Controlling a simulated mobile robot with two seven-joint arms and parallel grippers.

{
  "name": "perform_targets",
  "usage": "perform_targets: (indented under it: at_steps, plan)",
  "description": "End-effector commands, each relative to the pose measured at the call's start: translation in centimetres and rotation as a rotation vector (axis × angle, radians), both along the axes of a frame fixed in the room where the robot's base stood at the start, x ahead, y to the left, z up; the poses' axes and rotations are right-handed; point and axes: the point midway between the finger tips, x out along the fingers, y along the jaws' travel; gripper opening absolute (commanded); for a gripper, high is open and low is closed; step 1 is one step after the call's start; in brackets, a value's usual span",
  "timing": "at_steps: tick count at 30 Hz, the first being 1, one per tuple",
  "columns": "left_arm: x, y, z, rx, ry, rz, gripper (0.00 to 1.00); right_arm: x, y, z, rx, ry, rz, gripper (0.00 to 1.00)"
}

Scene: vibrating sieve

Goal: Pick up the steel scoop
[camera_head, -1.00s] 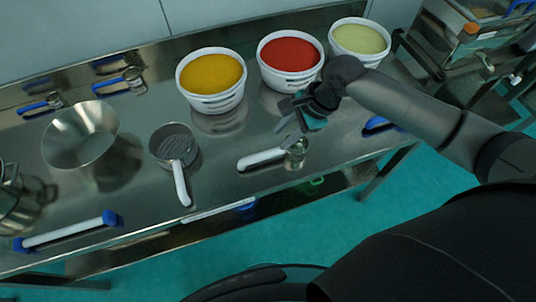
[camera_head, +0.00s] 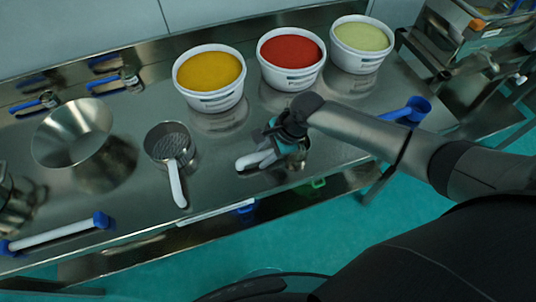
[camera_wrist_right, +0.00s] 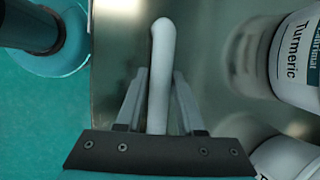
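The steel scoop lies near the front edge of the steel table; its white handle (camera_head: 247,161) points left in the head view. Its steel cup is mostly hidden behind my right gripper (camera_head: 270,147). In the right wrist view the white handle (camera_wrist_right: 161,75) runs between the two fingers of my right gripper (camera_wrist_right: 160,85). The fingers stand apart on either side of the handle, with narrow gaps showing, so it looks open around the handle and not closed on it. My left gripper is not in view.
Tubs of yellow (camera_head: 211,80), red (camera_head: 291,58) and pale green (camera_head: 361,45) powder stand behind. A white-handled sieve (camera_head: 171,147) and steel bowl (camera_head: 72,133) are left. A blue scoop (camera_head: 410,110) lies right. A tub labelled Turmeric (camera_wrist_right: 297,60) shows in the wrist view.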

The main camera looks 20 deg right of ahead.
Motion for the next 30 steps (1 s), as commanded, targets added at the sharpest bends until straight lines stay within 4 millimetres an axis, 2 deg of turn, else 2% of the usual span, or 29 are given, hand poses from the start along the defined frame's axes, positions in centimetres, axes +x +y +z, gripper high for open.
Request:
perform_targets:
  at_steps: [14,24,30]
  plan:
    - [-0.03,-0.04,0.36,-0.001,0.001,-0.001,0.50,-0.01,0.00,-0.05,0.000,0.000,-0.001,0.37]
    - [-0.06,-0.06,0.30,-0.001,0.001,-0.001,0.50,-0.02,-0.02,-0.12,0.000,0.000,0.000,0.01]
    - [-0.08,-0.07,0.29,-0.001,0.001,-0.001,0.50,-0.03,-0.02,-0.12,0.000,0.001,0.000,0.00]
